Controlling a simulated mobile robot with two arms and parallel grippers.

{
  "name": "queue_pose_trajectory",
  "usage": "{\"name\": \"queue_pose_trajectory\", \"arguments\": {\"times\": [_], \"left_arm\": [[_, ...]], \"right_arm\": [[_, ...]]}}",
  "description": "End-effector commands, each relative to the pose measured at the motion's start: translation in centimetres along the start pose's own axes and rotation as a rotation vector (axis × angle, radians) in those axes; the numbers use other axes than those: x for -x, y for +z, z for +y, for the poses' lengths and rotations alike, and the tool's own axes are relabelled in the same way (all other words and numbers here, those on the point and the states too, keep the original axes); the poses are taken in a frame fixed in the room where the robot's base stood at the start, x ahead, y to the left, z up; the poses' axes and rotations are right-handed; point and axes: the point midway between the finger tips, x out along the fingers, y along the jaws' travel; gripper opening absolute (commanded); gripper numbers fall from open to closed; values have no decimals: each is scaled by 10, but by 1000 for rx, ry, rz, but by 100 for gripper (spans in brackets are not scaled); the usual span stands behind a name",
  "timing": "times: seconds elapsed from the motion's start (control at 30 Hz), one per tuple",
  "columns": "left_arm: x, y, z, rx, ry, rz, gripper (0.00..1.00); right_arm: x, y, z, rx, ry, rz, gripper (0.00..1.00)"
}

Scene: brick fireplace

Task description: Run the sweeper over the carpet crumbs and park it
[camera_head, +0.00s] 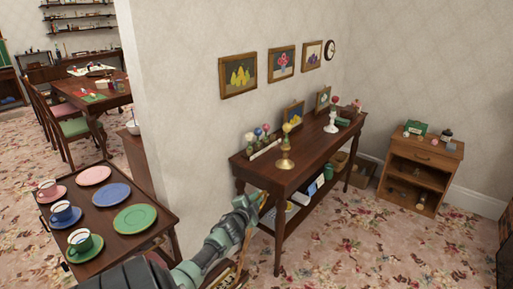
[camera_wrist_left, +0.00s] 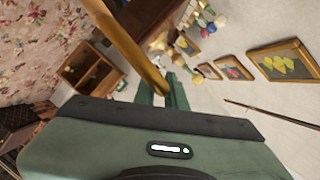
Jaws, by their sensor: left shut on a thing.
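My left gripper (camera_head: 255,206) reaches in from the bottom of the head view, in front of the dark console table. In the left wrist view its green fingers (camera_wrist_left: 162,92) are shut on a tan wooden handle (camera_wrist_left: 132,45), which looks like the sweeper's handle. A short piece of the handle (camera_head: 266,204) shows at the gripper in the head view. The sweeper's body is mostly hidden behind my arm. The carpet (camera_head: 340,262) is pink and floral, and I cannot tell any crumbs from its pattern. My right gripper is not in view.
A console table (camera_head: 312,160) with ornaments stands along the wall. A small wooden cabinet (camera_head: 418,160) stands right of it. A low table (camera_head: 110,215) with plates and cups is at the left, near my arm. Open carpet lies at the lower right.

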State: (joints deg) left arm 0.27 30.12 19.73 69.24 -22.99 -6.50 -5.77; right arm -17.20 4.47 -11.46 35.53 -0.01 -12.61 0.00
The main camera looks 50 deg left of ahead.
Motion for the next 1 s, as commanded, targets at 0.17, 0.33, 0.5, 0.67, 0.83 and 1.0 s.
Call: {"name": "queue_pose_trajectory", "arguments": {"times": [0.17, 0.33, 0.5, 0.67, 0.83, 1.0], "left_arm": [[-1, 3, -4, -5, -6, -6, 0], [-1, 3, -5, -6, -6, -7, 33], [0, 2, -3, -4, -4, -5, 33], [1, 1, -2, -4, -3, -4, 33], [18, 2, -1, -4, -1, -3, 33], [46, 3, -2, -4, -2, -4, 33]], "right_arm": [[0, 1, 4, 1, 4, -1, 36], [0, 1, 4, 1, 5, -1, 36], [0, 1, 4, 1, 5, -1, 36], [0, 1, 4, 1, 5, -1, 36], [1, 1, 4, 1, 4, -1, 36], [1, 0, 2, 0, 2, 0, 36]]}}
